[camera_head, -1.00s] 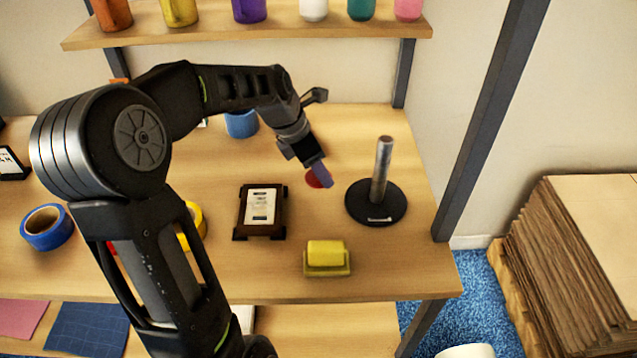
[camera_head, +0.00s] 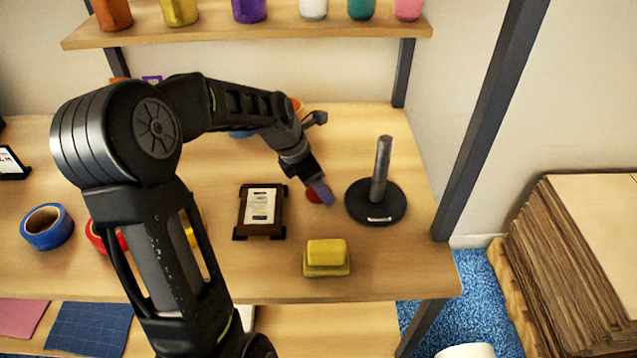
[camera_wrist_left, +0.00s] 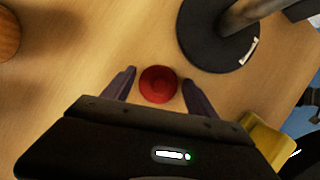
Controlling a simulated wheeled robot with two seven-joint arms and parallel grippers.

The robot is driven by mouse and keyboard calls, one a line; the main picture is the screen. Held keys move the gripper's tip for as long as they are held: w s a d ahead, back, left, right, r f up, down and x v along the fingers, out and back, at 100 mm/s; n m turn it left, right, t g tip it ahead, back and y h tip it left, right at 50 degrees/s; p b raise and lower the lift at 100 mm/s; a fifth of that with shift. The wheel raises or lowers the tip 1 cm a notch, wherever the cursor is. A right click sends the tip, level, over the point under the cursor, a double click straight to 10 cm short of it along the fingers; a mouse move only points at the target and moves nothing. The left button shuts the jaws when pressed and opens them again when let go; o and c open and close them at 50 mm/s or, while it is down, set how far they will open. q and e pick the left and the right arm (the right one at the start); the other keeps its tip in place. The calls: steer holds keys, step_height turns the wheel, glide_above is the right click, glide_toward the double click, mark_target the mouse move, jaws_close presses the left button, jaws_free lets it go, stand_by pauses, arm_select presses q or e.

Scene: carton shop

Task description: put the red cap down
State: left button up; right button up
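The red cap (camera_wrist_left: 158,84) is round and sits between the two fingers of my left gripper (camera_wrist_left: 159,76) in the left wrist view. A narrow strip of wood shows on each side of it, so the fingers stand apart from it and are open. The cap seems to rest on the table. In the head view the cap (camera_head: 313,195) is partly hidden behind a finger of my left gripper (camera_head: 322,192), left of the black stand. My right gripper is not in view.
A black round stand with a metal post (camera_head: 376,203) is close on the right. A dark framed card (camera_head: 260,212) lies to the left, and a yellow block on a base (camera_head: 326,258) is in front. Tape rolls (camera_head: 47,227) lie further left. Bare table (camera_head: 215,270) shows at the front.

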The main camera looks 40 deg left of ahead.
arm_select(q)
steer(key=shift+o, duration=0.5)
steer(key=shift+a+r, duration=0.15)
steer(key=shift+r, duration=0.35)
steer(key=v, duration=1.1)
steer(key=shift+r, duration=0.2)
steer(key=shift+s, duration=0.15)
